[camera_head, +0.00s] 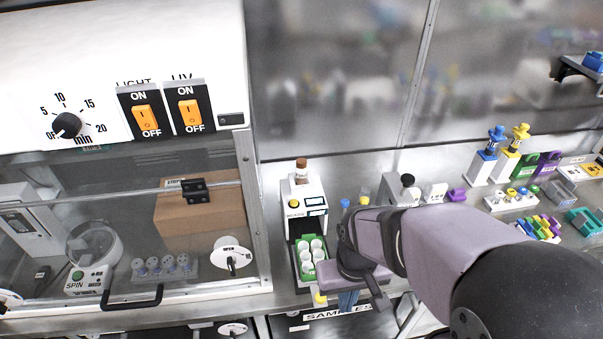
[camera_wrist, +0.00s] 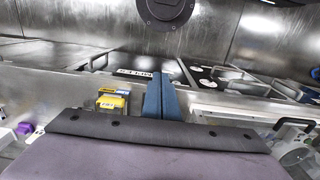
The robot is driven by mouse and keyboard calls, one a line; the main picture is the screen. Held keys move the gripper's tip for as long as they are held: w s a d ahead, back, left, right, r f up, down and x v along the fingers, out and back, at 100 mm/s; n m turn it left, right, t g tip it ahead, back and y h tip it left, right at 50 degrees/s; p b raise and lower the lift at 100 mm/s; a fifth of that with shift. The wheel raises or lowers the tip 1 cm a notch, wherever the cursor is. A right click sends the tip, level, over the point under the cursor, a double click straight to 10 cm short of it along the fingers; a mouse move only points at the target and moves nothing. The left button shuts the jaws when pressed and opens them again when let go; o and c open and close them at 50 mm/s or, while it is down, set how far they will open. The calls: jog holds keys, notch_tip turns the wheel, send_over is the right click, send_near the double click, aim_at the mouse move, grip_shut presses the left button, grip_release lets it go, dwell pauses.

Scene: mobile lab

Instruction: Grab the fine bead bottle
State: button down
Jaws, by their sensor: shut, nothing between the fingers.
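A small bottle with a brown cap (camera_head: 301,169) stands upright on top of a white dispenser labelled BEADS (camera_head: 304,204). I cannot read a label on the bottle, so I cannot tell that it holds fine beads. My gripper (camera_wrist: 161,94) shows blue fingers pressed together with nothing between them in the wrist view. In the head view my gripper (camera_head: 348,301) points down at the bench's front edge, right of and below the dispenser. It is well apart from the bottle. The wrist view does not show the bottle.
A green rack with white caps (camera_head: 312,255) sits at the dispenser's foot. A glass-fronted cabinet (camera_head: 130,230) stands at left. Blue and yellow pipette stands (camera_head: 490,160) and coloured racks crowd the bench at right. A SAMPLES drawer (camera_head: 335,314) lies below the bench edge.

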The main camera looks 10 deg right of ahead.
jog(key=c, duration=1.3)
grip_release()
jog(key=m+t+h+b, duration=0.2)
jog(key=t+b, duration=1)
jog(key=t, duration=0.4)
send_near(300, 168)
jog(key=w+f, duration=0.3)
jog(key=shift+w, duration=0.35)
jog(key=shift+w+d+r+t+h, duration=0.15)
jog(key=shift+w+r+t+h, duration=0.2)
jog(key=shift+r+t, duration=0.45)
jog(key=shift+f, duration=0.15)
